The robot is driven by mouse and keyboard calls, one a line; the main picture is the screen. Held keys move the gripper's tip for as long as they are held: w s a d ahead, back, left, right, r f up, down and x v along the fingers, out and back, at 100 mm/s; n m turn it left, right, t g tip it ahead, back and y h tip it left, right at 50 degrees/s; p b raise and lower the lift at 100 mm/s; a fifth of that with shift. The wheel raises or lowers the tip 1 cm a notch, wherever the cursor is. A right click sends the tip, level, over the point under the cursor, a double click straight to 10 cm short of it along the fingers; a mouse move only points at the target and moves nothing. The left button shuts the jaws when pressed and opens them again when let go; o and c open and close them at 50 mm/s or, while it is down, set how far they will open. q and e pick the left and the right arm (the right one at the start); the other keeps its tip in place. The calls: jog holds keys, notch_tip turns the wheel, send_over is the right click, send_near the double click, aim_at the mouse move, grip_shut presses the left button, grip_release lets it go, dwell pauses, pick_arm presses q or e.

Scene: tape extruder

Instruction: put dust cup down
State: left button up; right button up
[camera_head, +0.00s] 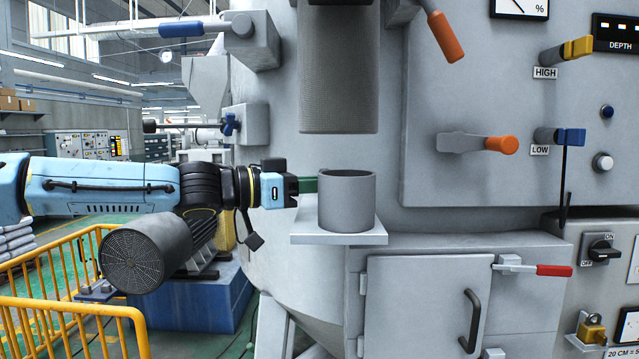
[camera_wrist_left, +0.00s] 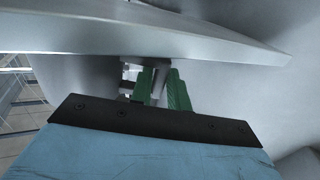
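The dust cup (camera_head: 347,202) is a grey, open-topped cylinder. It is upright over the small light-grey ledge (camera_head: 338,238) on the machine's front, and its base appears to rest on it. My left gripper (camera_head: 309,185) comes in from the left at the cup's left side. Its green fingers reach to the cup wall. In the left wrist view the green fingers (camera_wrist_left: 164,88) stand close together with something grey between them. The ledge's edge (camera_wrist_left: 150,35) crosses above and hides the cup. I cannot tell whether the fingers grip it. My right gripper is not in view.
A wide grey cylinder (camera_head: 338,75) hangs directly above the cup with a gap between. A panel with orange-tipped levers (camera_head: 480,144) is to the right. A cabinet door (camera_head: 425,305) is below the ledge. A yellow railing (camera_head: 75,300) and a motor (camera_head: 150,255) are at the lower left.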

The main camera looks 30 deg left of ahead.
pick_arm(q)
jog(key=o, duration=0.3)
jog(key=shift+r, duration=0.1)
jog(key=shift+r, duration=0.2)
jog(key=shift+s+a+p, duration=0.35)
jog(key=shift+s+a, duration=0.05)
jog(key=shift+s, duration=0.1)
jog(key=v, duration=1)
jog(key=shift+s+a+b, duration=0.15)
jog(key=shift+s+b, duration=0.15)
jog(key=shift+s, duration=0.05)
jog(key=shift+f, duration=0.1)
